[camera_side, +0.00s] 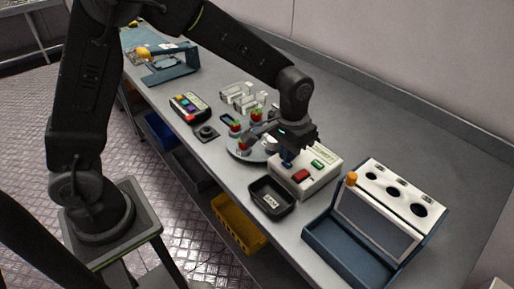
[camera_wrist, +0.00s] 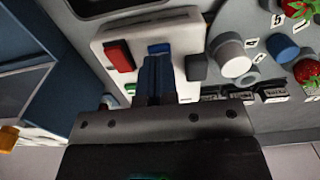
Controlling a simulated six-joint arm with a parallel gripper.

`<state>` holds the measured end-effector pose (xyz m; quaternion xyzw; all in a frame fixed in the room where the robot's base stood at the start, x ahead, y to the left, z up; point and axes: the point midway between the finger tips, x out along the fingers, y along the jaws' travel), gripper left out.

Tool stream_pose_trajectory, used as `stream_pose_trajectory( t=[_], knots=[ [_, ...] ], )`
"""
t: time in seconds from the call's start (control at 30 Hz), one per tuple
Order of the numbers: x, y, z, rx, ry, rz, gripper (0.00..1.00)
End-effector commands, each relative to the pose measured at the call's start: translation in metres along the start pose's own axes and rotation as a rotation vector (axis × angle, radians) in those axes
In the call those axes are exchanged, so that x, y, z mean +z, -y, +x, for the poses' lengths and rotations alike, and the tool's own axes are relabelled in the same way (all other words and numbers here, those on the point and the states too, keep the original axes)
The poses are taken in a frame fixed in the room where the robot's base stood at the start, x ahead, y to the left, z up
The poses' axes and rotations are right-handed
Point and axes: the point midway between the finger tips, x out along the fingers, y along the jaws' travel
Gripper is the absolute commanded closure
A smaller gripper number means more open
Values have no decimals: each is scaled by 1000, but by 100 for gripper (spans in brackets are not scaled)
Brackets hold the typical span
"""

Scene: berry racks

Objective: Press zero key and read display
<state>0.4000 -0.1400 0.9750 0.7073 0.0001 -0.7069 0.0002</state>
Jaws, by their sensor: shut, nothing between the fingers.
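A white box (camera_side: 327,173) stands on the bench in the side view, with a red key (camera_side: 301,176) and a green key (camera_side: 319,164) on top. In the wrist view the same box shows the red key (camera_wrist: 118,55), part of the green key (camera_wrist: 130,88), a blue key (camera_wrist: 158,48) and a grey block (camera_wrist: 197,67). My gripper (camera_side: 287,163) is over the box's left part. Its shut, empty blue fingers (camera_wrist: 158,62) point at the blue key; I cannot tell whether they touch it. No key label reads as zero, and I see no readable display.
A black tray (camera_side: 257,203) stands in front of the box. A blue case (camera_side: 320,240) with a holed white top is at the right. A round plate (camera_side: 240,157) with strawberries is close behind my gripper. A pad with coloured keys (camera_side: 188,105) lies farther left.

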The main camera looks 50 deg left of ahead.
Motion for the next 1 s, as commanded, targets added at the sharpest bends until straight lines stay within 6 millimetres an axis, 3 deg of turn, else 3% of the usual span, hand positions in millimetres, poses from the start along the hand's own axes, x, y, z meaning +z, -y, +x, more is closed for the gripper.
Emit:
stream_pose_trajectory(
  t=[1.0],
  knots=[
    [0,0,16,0,1,0,100]
  ],
)
